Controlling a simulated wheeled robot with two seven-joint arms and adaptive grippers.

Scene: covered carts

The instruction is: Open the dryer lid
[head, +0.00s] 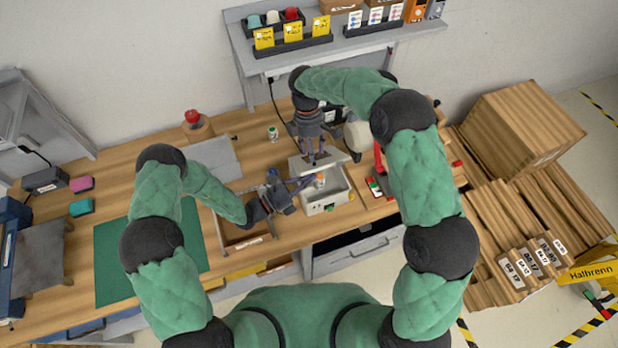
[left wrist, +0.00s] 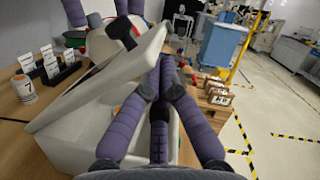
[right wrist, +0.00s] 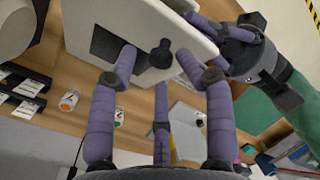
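The dryer is a white box (head: 325,200) on the wooden bench. Its white lid (head: 318,159) is raised and tilted above the box, so the box's front and part of its inside show. My right gripper (head: 318,153) is above the lid. In the right wrist view its spread fingers (right wrist: 156,55) stand either side of the lid's dark knob (right wrist: 160,53), without clear contact. My left gripper (head: 305,183) is low at the left side, between lid and box. In the left wrist view its fingers (left wrist: 165,75) lie beside the lid's edge (left wrist: 120,75); their grip is unclear.
A shelf (head: 345,42) stands behind. The green mat (head: 112,262) is clear.

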